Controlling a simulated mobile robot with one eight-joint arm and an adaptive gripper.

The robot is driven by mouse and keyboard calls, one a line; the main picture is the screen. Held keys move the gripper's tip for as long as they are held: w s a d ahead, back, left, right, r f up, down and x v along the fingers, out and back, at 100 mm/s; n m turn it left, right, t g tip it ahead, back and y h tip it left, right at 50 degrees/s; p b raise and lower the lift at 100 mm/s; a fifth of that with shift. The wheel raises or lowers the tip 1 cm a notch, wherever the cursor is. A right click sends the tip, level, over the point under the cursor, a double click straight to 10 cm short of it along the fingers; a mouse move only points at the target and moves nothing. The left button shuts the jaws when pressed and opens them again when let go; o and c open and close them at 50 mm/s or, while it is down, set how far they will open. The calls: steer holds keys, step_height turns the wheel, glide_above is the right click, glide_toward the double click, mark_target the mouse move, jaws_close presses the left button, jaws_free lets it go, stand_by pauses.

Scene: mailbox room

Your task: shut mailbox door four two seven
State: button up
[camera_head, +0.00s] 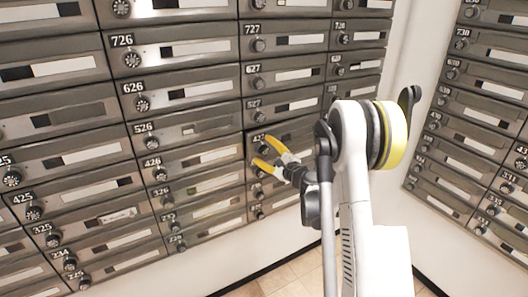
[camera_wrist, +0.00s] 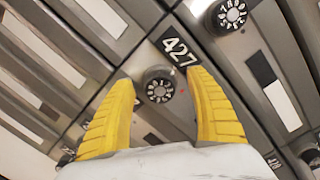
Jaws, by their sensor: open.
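Mailbox door 427 (camera_head: 291,135) is in the column left of the room's corner, below door 527, partly hidden by my gripper and arm. In the wrist view its label 427 (camera_wrist: 178,48) is tilted, with the round dial knob (camera_wrist: 158,88) just below it. I cannot tell for sure whether the door is fully flush with its frame. My gripper (camera_head: 266,153) has two yellow fingers, spread apart and empty, at the left side of door 427. In the wrist view the fingertips (camera_wrist: 160,78) lie on both sides of the knob, with visible gaps; contact is not clear.
Door 527 (camera_head: 290,105) is directly above and door 426 (camera_head: 205,158) is to the left. Another bank of mailboxes (camera_head: 470,125) stands on the right wall. Bare tiled floor (camera_head: 290,279) shows below the boxes.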

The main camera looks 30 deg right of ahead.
jaws_close()
steer(key=w, duration=0.2)
steer(key=shift+w+a, duration=0.25)
steer(key=shift+w, duration=0.1)
steer(key=shift+w+r, duration=0.15)
steer(key=shift+c, duration=2.2)
jaws_free()
steer(key=o, duration=0.4)
steer(key=shift+w, duration=0.1)
steer(key=shift+o, duration=0.2)
